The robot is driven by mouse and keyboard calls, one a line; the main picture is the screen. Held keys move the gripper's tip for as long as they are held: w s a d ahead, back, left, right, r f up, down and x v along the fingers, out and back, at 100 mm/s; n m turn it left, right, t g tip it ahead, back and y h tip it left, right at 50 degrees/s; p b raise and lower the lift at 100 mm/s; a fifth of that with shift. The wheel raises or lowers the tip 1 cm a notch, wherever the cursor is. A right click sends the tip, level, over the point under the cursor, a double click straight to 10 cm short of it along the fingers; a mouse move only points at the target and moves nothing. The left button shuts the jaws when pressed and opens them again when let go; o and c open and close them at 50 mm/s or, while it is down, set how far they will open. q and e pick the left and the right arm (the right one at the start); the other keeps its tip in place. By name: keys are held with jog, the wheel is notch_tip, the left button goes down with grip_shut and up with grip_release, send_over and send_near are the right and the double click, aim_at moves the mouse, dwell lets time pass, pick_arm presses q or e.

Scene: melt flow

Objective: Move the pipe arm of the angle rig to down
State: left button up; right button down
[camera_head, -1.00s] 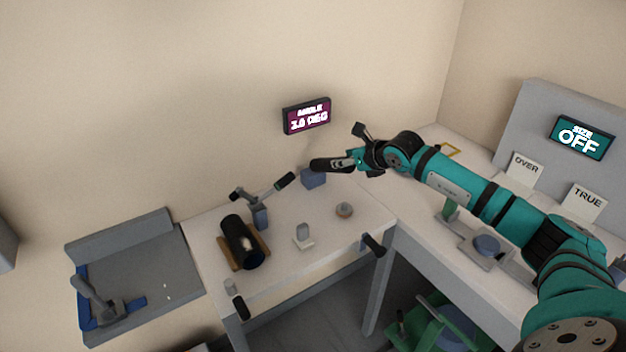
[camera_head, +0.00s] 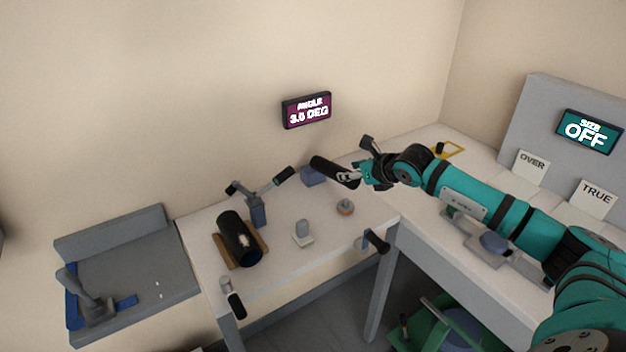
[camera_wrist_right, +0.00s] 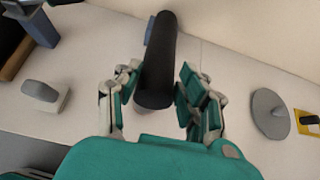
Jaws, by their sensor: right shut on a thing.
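A thick black pipe (camera_head: 330,168) lies beside a small blue block (camera_head: 313,176) at the wall, under the angle display (camera_head: 307,110), which seems to read 3.5 DEG. I take it for the pipe arm of the angle rig; whether it joins the block is unclear. My right gripper (camera_head: 352,178) is shut on the pipe's right end. In the right wrist view the pipe (camera_wrist_right: 160,60) runs between the fingers (camera_wrist_right: 155,95) and away from me, with the blue block partly hidden behind it. My left gripper is out of view.
A grey-blue post with black-gripped arms (camera_head: 257,210) stands left of the pipe. A black cylinder (camera_head: 236,238) lies on a wooden cradle. A white-based knob (camera_head: 303,233) and a round knob (camera_head: 345,207) stand in front. The side table holds OVER (camera_head: 532,166) and TRUE (camera_head: 593,198) cards.

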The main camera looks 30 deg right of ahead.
aim_at(355, 184)
jog(key=shift+s+f, duration=0.1)
jog(key=shift+f, duration=0.15)
jog(key=f+b, duration=0.2)
jog(key=shift+s+f+b, duration=0.25)
jog(key=shift+s+b, duration=0.1)
jog(key=c, duration=1.1)
grip_release()
jog(key=shift+r, duration=0.2)
jog(key=o, duration=0.4)
jog(key=shift+s+r, duration=0.15)
jog(key=shift+r, duration=0.05)
